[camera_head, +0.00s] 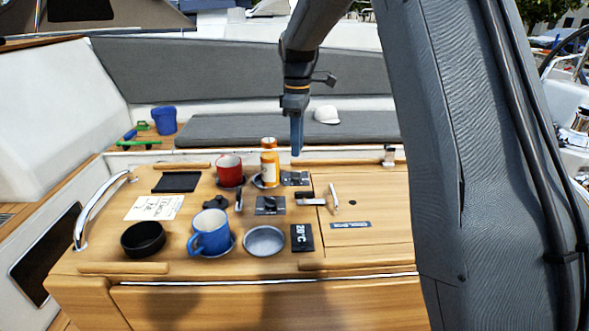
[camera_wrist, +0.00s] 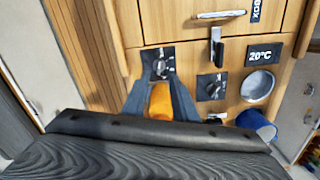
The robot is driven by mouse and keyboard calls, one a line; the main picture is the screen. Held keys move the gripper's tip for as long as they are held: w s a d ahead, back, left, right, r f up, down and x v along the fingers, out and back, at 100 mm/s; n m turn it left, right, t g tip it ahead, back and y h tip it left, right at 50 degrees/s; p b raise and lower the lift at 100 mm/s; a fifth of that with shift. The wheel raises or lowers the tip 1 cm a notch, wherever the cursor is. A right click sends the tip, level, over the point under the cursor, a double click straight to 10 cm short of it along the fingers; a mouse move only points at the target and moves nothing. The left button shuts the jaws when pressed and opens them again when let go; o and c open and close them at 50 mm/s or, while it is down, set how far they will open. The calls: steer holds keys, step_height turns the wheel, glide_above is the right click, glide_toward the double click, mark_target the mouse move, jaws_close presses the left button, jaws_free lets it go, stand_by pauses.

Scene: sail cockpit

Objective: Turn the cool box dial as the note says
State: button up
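The note (camera_head: 154,207) lies at the table's left; its handwriting is too small to read surely. Black dial panels show: one (camera_head: 270,205) mid-table, one (camera_head: 295,178) behind it by the orange bottle. The wrist view shows the rear dial (camera_wrist: 160,64) near the picture middle and the other dial (camera_wrist: 212,87) to its right. A "COOL BOX" label (camera_head: 350,225) is on the right lid and a "20°C" label (camera_head: 302,238) is at the front. My gripper (camera_head: 297,152) hangs above the table's rear, pointing down. Its fingers (camera_wrist: 160,90) are apart and empty.
The orange bottle (camera_head: 270,168) stands close left of my gripper, and a red mug (camera_head: 229,169) beyond it. A blue mug (camera_head: 209,234), a grey dish (camera_head: 264,241) and a black bowl (camera_head: 143,239) are in front. A black-and-white latch (camera_head: 310,198) sits near the lid.

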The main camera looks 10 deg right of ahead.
mark_target(296, 175)
steer(key=shift+f+p, duration=1.2)
steer(key=shift+f, duration=2.75)
jaws_close()
